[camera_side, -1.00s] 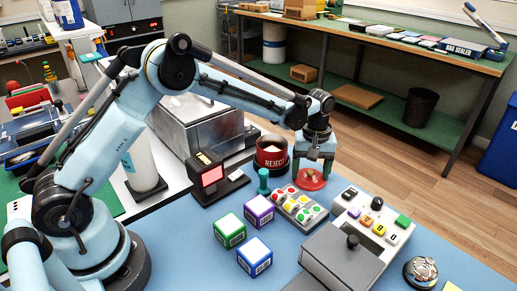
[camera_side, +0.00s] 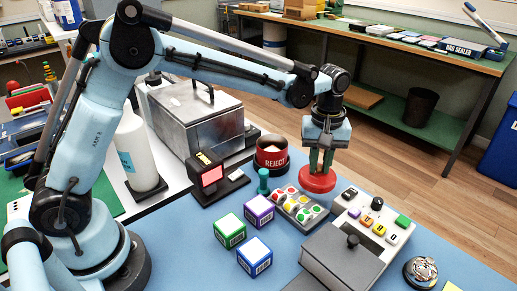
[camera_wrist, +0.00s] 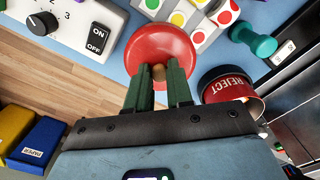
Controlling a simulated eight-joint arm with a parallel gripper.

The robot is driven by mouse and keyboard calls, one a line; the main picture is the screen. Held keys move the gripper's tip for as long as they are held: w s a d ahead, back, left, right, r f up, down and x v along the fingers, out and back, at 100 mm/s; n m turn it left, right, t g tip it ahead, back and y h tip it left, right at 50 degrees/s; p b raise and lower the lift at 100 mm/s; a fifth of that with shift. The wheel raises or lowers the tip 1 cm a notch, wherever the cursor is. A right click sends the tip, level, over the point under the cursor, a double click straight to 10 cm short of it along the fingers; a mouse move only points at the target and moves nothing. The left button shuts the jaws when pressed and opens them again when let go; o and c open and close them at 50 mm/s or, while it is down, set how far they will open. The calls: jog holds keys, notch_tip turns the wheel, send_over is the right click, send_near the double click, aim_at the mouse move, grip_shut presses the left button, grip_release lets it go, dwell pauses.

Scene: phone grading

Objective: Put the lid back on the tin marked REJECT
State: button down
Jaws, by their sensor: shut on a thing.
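The red lid (camera_side: 318,184) is at the far edge of the blue mat, right of the tin. My gripper (camera_side: 320,168) points down over it, its green fingers shut on the lid's small brown knob (camera_wrist: 158,72), which shows between the fingertips in the wrist view. I cannot tell whether the lid touches the mat or is slightly raised. The red tin marked REJECT (camera_side: 271,160) stands open and upright just left of the lid, with something pale inside. It also shows in the wrist view (camera_wrist: 228,87), right of my gripper (camera_wrist: 158,75) and apart from the lid.
A tray of coloured-dot stickers (camera_side: 299,208) and a teal stamp (camera_side: 263,181) are close in front of the tin. A control box (camera_side: 374,217) stands right of the lid. A small screen device (camera_side: 213,178) and a metal box (camera_side: 196,116) are to the left.

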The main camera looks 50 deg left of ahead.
jog(key=s+d+r, duration=0.2)
jog(key=d, duration=0.1)
jog(key=shift+s+d+r, duration=0.25)
jog(key=shift+s+r, duration=0.1)
jog(key=w+a+r+n, duration=0.1)
jog(key=a+r+n, duration=0.2)
jog(key=a, duration=0.7)
jog(key=w+a+r+n, duration=0.2)
jog(key=a+r+n, duration=0.1)
jog(key=a, duration=0.6)
jog(key=shift+s+f, duration=0.15)
jog(key=shift+f, duration=3.2)
jog(key=shift+f, duration=0.2)
jog(key=c, duration=0.9)
grip_release()
jog(key=shift+o, duration=0.3)
